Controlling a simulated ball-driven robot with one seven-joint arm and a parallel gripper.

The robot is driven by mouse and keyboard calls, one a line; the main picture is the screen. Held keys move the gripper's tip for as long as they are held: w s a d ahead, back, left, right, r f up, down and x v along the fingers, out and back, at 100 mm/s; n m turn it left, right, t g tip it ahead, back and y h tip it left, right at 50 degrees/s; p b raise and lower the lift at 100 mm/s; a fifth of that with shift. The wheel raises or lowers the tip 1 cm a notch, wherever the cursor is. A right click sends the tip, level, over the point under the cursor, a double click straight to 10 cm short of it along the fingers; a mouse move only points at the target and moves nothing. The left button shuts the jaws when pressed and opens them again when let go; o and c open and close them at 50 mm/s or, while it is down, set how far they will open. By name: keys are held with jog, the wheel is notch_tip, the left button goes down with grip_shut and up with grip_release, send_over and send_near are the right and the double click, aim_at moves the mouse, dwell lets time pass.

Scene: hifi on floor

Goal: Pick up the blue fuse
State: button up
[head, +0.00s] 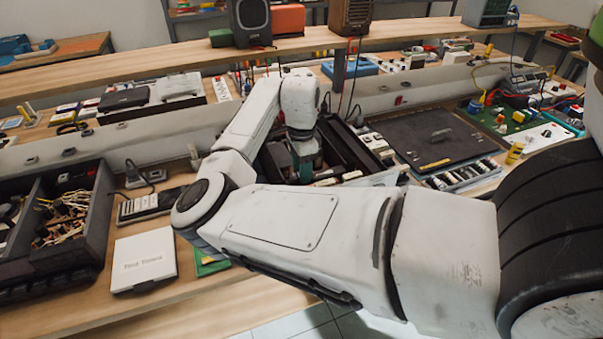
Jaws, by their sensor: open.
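I cannot make out a blue fuse in the head view; it may be too small or hidden behind my arm. My gripper (306,170) points down over a black open bin (335,150) on the workbench, beyond my forearm. It is open. Its fingertips are small and partly hidden, and I see nothing held in it. What lies directly under the fingertips cannot be made out.
A black divided box with wires (62,215) stands at the left, beside a white case (144,260). A dark flat mat (436,138) and a green circuit board (505,122) lie at the right. A wooden shelf (130,72) runs behind. The bench is crowded.

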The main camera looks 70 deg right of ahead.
jog(key=shift+c, duration=0.2)
grip_shut()
jog(key=shift+r, duration=0.15)
jog(key=shift+r, duration=0.25)
notch_tip(320, 180, up, 2)
jog(key=shift+r+b, duration=0.15)
jog(key=shift+b, duration=0.45)
jog(key=s+a+r, duration=0.9)
jog(key=a+r, duration=0.1)
jog(key=shift+a+b, duration=0.3)
jog(key=shift+b, duration=0.1)
